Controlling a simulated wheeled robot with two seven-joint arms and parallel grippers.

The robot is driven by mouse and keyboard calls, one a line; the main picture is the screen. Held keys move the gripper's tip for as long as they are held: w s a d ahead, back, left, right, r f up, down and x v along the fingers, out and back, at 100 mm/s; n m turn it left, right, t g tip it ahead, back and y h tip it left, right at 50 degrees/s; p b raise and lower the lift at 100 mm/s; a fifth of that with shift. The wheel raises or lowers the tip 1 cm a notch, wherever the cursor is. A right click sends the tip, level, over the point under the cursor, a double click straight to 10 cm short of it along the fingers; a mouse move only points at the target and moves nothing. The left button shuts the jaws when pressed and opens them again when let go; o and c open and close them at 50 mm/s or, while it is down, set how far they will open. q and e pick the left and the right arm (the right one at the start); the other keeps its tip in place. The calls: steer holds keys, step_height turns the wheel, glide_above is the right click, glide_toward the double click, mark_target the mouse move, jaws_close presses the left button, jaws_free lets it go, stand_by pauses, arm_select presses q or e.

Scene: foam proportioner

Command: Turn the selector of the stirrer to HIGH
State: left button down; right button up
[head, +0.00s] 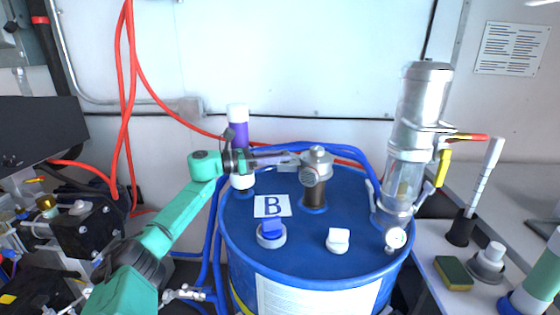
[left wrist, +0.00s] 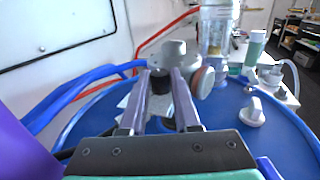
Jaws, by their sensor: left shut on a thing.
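The stirrer (head: 315,188) stands upright on the blue drum (head: 352,262), with a grey cap, a dark body and a round disc on its front. Its grey cap also shows in the left wrist view (left wrist: 174,52). My left gripper (head: 298,159) reaches in from the left, just under the cap. In the left wrist view, its two fingers (left wrist: 160,76) are on either side of a dark part below the cap, which I take for the selector. The fingers hide much of it, and I cannot read its setting. My right gripper is not in view.
A purple bottle with a white cap (head: 238,130) stands behind my left gripper. Blue hoses run behind the stirrer.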

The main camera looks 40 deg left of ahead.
arm_select(q)
steer(key=shift+m+h, duration=0.4)
steer(key=c, duration=0.9)
jaws_free()
steer(key=shift+w, duration=0.1)
steer(key=shift+s+a+f+b, duration=0.2)
steer(key=shift+s+a+b, duration=0.1)
steer(key=shift+s+a, duration=0.15)
steer(key=shift+g, duration=0.3)
steer(key=b+v, duration=0.6)
steer(key=v, duration=0.7)
steer(key=shift+s+a+r, duration=0.1)
steer(key=shift+s+r, duration=0.05)
steer(key=shift+s, duration=0.05)
